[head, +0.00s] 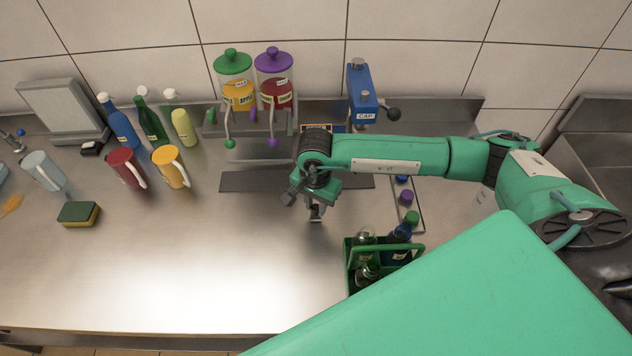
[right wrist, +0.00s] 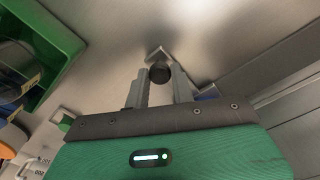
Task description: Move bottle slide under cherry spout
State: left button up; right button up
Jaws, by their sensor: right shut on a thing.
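The cherry dispenser (head: 274,80) has a purple lid and red contents, and its spout (head: 272,143) ends in a purple tip. Below the dispensers a dark rail strip (head: 240,182) lies along the counter. The bottle slide itself is mostly hidden behind my right arm in the head view. My right gripper (head: 316,213) points down in front of the strip. In the right wrist view its fingers are shut on a dark round knob (right wrist: 160,73), with a small metal bracket just beyond it. I take this knob to be the slide's handle. My left gripper is out of view.
The apple dispenser (head: 235,80) stands left of the cherry one. A blue cap press (head: 361,92) stands behind my right arm. A green bottle carrier (head: 352,262) sits right of the gripper. Red (head: 125,168) and yellow (head: 170,167) jugs stand left. The front-left counter is mostly clear.

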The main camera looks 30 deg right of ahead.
jog(key=shift+w+a+b, duration=0.4)
jog(key=shift+a+b, duration=0.05)
jog(key=shift+a, duration=0.4)
jog(key=shift+w+a+b, duration=0.4)
jog(key=shift+a, duration=0.4)
jog(key=shift+w+a+b, duration=0.4)
jog(key=shift+a+b, duration=0.05)
jog(key=shift+a, duration=0.4)
jog(key=shift+w+a+f+b, duration=0.15)
jog(key=shift+w+a+b, duration=0.2)
jog(key=shift+a+b, duration=0.35)
jog(key=shift+w+a+b, duration=0.4)
jog(key=shift+a+b, duration=0.05)
jog(key=shift+a, duration=0.4)
jog(key=o, duration=0.9)
jog(key=shift+r, duration=0.2)
